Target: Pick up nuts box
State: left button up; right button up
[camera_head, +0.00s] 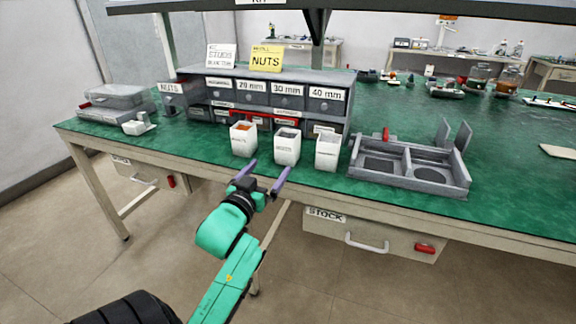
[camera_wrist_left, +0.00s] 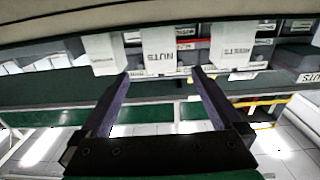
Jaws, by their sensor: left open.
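The nuts box (camera_head: 286,149) is the middle of three small white boxes near the table's front edge. It is upright with dark contents. In the left wrist view the nuts box (camera_wrist_left: 160,48) carries a NUTS label and lies in line with the gap between my fingers. My left gripper (camera_head: 270,168) is open and empty, its two purple fingers pointing at the box from the front. The fingers also show in the left wrist view (camera_wrist_left: 160,76). I cannot tell whether a fingertip touches the box. My right gripper is not in view.
A white box with orange contents (camera_head: 243,139) stands left of the nuts box and another white box (camera_head: 327,152) right of it. A drawer rack (camera_head: 285,92) is behind them. A grey fixture tray (camera_head: 410,169) is to the right. The green table (camera_head: 530,205) has free room at right.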

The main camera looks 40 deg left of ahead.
aim_at(288, 144)
pick_arm(q)
jog(key=x, duration=1.4)
jog(key=shift+w, duration=0.15)
jog(key=shift+r, duration=0.1)
jog(key=c, duration=1.6)
